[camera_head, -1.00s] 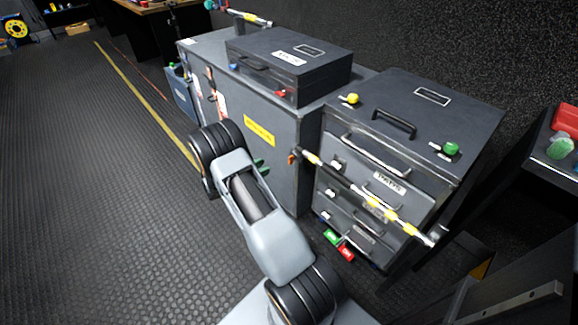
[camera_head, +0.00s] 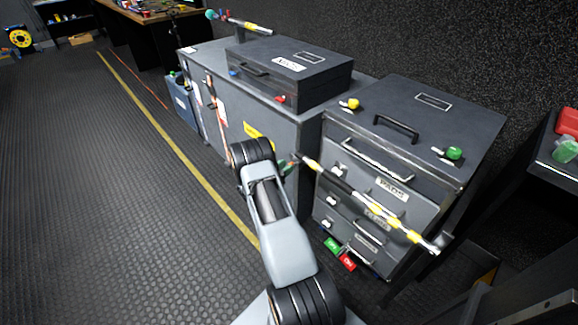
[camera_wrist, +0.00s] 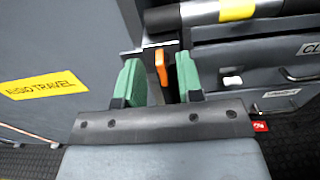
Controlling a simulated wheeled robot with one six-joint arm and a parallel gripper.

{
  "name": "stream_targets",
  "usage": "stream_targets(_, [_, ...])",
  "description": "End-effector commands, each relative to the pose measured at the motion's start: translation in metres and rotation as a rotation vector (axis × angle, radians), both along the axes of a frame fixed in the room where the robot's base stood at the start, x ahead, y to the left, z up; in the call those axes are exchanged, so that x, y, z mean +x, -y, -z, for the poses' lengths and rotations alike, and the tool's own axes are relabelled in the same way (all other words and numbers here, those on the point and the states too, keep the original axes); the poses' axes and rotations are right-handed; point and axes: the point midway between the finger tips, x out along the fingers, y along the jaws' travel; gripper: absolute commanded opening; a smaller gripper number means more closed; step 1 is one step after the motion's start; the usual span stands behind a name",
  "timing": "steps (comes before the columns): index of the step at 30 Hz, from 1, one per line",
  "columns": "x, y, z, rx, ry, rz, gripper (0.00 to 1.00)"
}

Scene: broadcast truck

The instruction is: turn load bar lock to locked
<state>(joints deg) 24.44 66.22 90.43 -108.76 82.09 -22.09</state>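The load bar (camera_head: 345,190), a dark rod with yellow bands and silver ends, runs across the front of the grey drawer cabinet. It also crosses the top of the wrist view (camera_wrist: 290,7). The lock is a small orange lever (camera_wrist: 161,68) hanging by the bar's left end. My gripper (camera_wrist: 159,78) is open, with a green finger on each side of the lever and visible gaps to it. Whether the fingertips reach past the lever is hard to tell. In the head view my wrist mostly hides the lever.
The drawer cabinet (camera_head: 450,112) stands right of a taller grey case with a yellow label (camera_wrist: 45,88). A green tag (camera_head: 332,245) and a red tag (camera_head: 347,262) sit low at the cabinet's front. A dark case (camera_head: 320,80) lies on top. Floor at left is clear.

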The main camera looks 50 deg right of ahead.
Motion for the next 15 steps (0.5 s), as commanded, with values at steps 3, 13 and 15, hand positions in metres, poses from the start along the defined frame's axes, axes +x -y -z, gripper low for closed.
stream_targets(3, [-0.001,0.012,0.001,0.0,0.001,0.001,0.34])
stream_targets(13, [-0.002,0.023,0.0,0.0,0.001,0.0,0.34])
stream_targets(15, [-0.001,0.023,0.0,0.0,0.001,0.0,0.34])
